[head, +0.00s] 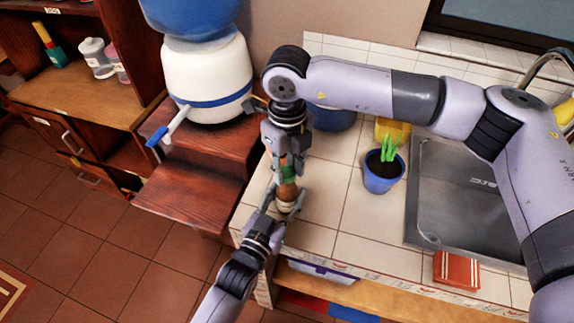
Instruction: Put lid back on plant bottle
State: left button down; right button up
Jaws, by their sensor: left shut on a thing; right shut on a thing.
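The plant bottle (287,193) stands near the left edge of the tiled counter, small and partly hidden; its body looks brown with a paler lower part. My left gripper (284,206) reaches up from below and is shut around the lower part of the bottle. My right gripper (288,172) points down from above and is shut on a small green piece (289,173) at the bottle's top, apparently the lid. The fingers hide most of it. I cannot tell whether the lid is seated on the bottle or just above it.
A blue pot with a green plant (381,175) stands right of the grippers, beside the metal sink (470,200). A white and blue water dispenser (208,80) stands on the wooden steps at left. Tiles between are clear.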

jog(key=m, duration=1.3)
jog(key=o, duration=0.8)
notch_tip(320, 180, up, 12)
